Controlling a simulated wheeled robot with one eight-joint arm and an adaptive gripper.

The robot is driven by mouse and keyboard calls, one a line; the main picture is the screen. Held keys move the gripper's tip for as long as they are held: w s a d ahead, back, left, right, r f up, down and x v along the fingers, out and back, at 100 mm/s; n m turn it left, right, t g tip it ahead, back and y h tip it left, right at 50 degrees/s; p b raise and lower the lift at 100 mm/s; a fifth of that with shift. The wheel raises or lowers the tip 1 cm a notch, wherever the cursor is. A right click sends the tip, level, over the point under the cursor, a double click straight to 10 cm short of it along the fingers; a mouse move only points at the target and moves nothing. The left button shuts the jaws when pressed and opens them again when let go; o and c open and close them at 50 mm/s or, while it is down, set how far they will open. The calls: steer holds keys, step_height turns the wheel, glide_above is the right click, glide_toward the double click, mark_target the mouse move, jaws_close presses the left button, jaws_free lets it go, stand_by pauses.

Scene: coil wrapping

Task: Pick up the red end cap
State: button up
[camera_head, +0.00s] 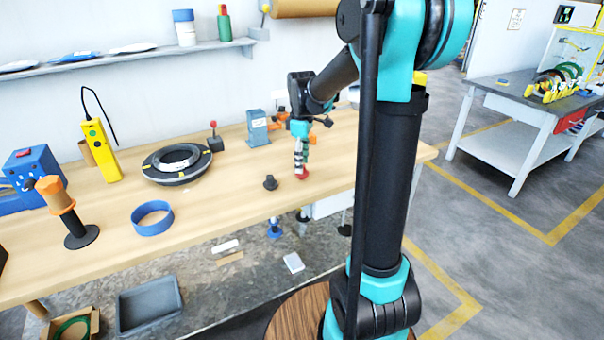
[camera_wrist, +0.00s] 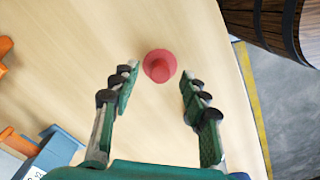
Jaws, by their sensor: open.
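The red end cap (camera_wrist: 159,66) is a small round disc with a raised hub, lying on the wooden workbench. In the wrist view it sits just beyond and between the tips of my gripper (camera_wrist: 156,75), whose two green fingers with dark pads are spread apart and empty. In the head view my gripper (camera_head: 301,172) points down over the bench near its front edge. The red end cap (camera_head: 302,173) shows there at the fingertips, partly hidden by them. I cannot tell from these views whether the fingers touch it.
On the workbench (camera_head: 215,215), a small black cap (camera_head: 270,183) lies left of my gripper. The bench's front edge is close by.

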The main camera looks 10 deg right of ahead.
steer(key=shift+f, duration=0.45)
steer(key=c, duration=0.9)
steer(key=shift+r, duration=0.1)
